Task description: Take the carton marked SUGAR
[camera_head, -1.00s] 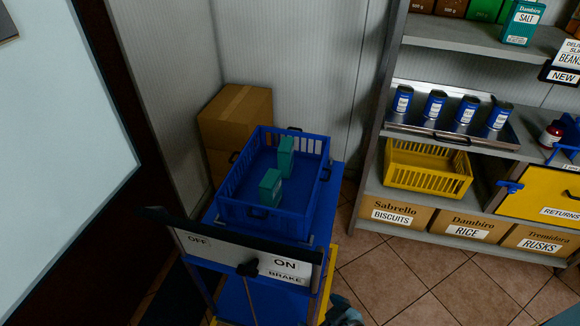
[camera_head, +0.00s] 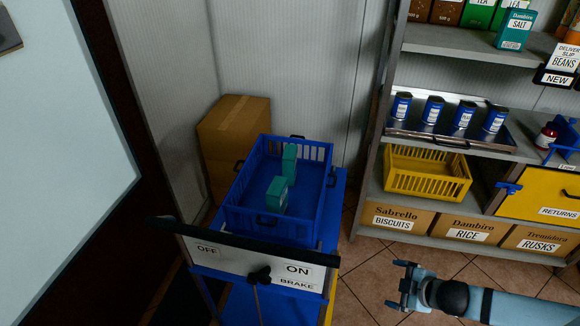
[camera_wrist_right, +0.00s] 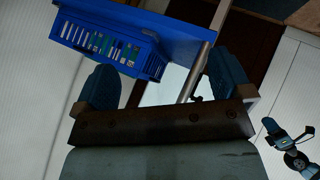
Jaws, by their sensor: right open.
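Two teal cartons stand in the blue crate on the trolley in the head view, a nearer one (camera_head: 277,194) and a farther one (camera_head: 290,158). No writing on them can be read, so I cannot tell whether either is marked SUGAR. My right gripper (camera_head: 397,285) is open and empty, to the right of the trolley and apart from the crate. In the right wrist view its two fingers stand apart, with the crate (camera_wrist_right: 105,45) beyond them and teal showing through its slats. Part of what looks like my left arm shows at that view's lower right; its jaws are unclear.
The blue crate (camera_head: 237,219) sits on the trolley, behind a handle panel (camera_head: 222,256) marked OFF, ON and BRAKE. A cardboard box (camera_head: 233,128) stands behind. The shelf at right holds a SALT carton (camera_head: 515,30), blue tins and a yellow crate (camera_head: 425,188). Tiled floor lies between.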

